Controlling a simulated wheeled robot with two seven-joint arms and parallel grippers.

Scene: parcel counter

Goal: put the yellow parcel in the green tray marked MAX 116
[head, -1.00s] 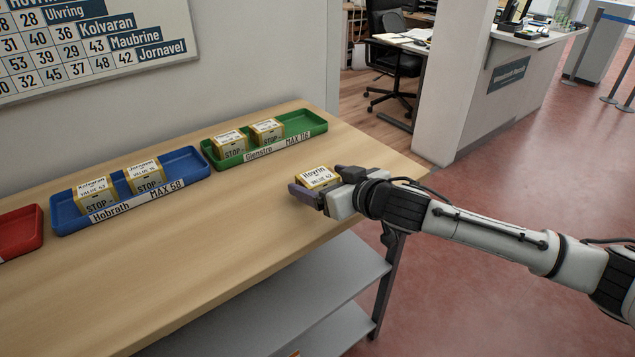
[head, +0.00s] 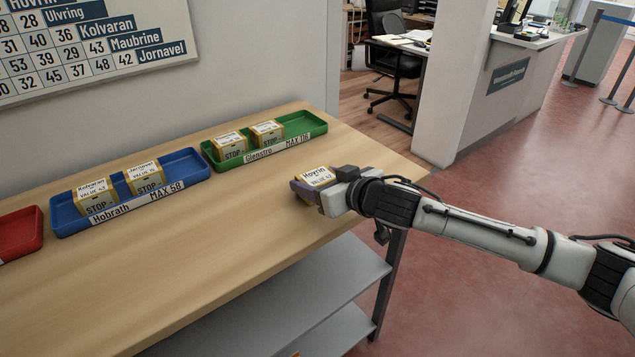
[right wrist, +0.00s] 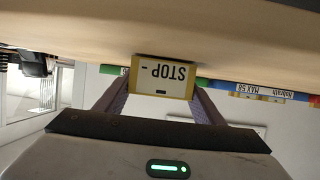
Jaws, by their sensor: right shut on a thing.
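The yellow parcel (head: 318,176) has a white top label reading "Hovrin VALUE 42" in the head view. My right gripper (head: 312,187) is shut on it near the counter's front right edge. In the right wrist view the parcel's STOP face (right wrist: 164,77) sits between the two fingers of the right gripper (right wrist: 160,95). Whether the parcel touches the counter is hard to tell. The green tray (head: 312,124), marked Glenstro MAX 116, lies at the back of the counter. It holds two yellow parcels in its left part; its right part is empty. My left gripper is not in view.
A blue tray (head: 67,220) marked Hobrath MAX 58 holds two yellow parcels (head: 97,194) to the left of the green tray. A red tray (head: 35,232) is partly cut off at the left edge. The wooden counter (head: 230,215) is bare in front of the trays.

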